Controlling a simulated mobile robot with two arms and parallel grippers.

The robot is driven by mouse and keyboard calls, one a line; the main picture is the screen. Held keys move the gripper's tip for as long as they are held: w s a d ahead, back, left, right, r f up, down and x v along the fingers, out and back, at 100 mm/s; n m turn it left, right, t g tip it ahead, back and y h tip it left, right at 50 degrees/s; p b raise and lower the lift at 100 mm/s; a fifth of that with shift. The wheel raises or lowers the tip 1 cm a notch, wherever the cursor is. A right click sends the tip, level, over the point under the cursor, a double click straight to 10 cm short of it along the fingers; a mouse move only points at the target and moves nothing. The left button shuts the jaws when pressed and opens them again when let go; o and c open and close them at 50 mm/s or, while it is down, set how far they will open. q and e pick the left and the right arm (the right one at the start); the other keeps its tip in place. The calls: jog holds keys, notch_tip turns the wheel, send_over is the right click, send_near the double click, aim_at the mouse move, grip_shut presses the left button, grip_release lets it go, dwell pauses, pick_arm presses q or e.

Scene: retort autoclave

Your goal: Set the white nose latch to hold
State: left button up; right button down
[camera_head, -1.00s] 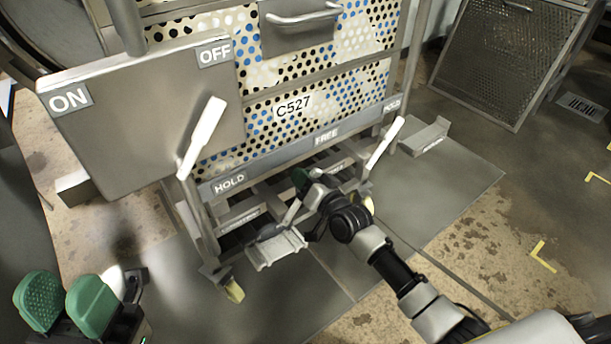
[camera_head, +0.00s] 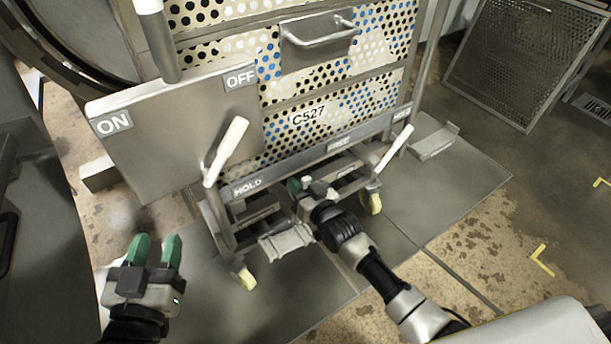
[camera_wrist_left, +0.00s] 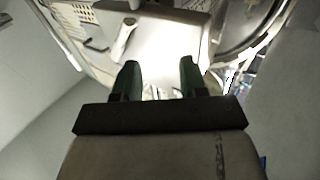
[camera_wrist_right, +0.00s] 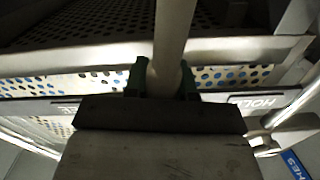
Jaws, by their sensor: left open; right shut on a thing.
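Two white levers show in the head view: a left one (camera_head: 226,150) beside the ON/OFF panel and a right one (camera_head: 394,147) at the cart's right end. I cannot tell which is the nose latch. A grey rail (camera_head: 300,163) carries HOLD, FREE and HOLD labels. My right gripper (camera_head: 298,187) is low under this rail, between the levers. In the right wrist view, its fingers are shut on a grey metal bar (camera_wrist_right: 172,35). My left gripper (camera_head: 156,248) is open and empty, left of the cart. A white lever (camera_wrist_left: 124,40) shows ahead of it in the left wrist view.
The perforated cart C527 (camera_head: 290,118) stands on yellow-tipped feet or casters. The grey ON/OFF panel (camera_head: 180,130) covers its left side. A metal tread (camera_head: 287,243) sits low before it. A mesh panel (camera_head: 525,60) stands at back right.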

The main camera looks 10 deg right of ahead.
jog(key=a+n+p, duration=0.1)
jog(key=a+n, duration=0.1)
jog(key=s+a+n+p, duration=0.1)
jog(key=a+n, duration=0.1)
jog(key=s+a+f+n+p, duration=0.1)
jog(key=a+n, duration=0.1)
jog(key=shift+s+a+n, duration=0.1)
jog(key=shift+s+n, duration=0.05)
jog(key=shift+n, duration=0.25)
pick_arm(q)
jog(key=s+a+f+g+y, duration=0.2)
jog(key=s+a+f+g, duration=0.1)
jog(key=f+g, duration=0.5)
jog(key=shift+s+a+f+y, duration=0.2)
jog(key=shift+s+a+y, duration=0.2)
jog(key=shift+s, duration=0.5)
pick_arm(e)
jog(key=shift+s+a+f+n, duration=0.25)
jog(key=shift+a+f+n, duration=0.15)
jog(key=shift+a+n, duration=0.3)
jog(key=shift+s+a+f+n, duration=0.2)
jog(key=shift+a+f+n, duration=0.25)
jog(key=shift+n, duration=0.45)
jog(key=c, duration=0.9)
grip_release()
jog(key=shift+s, duration=0.1)
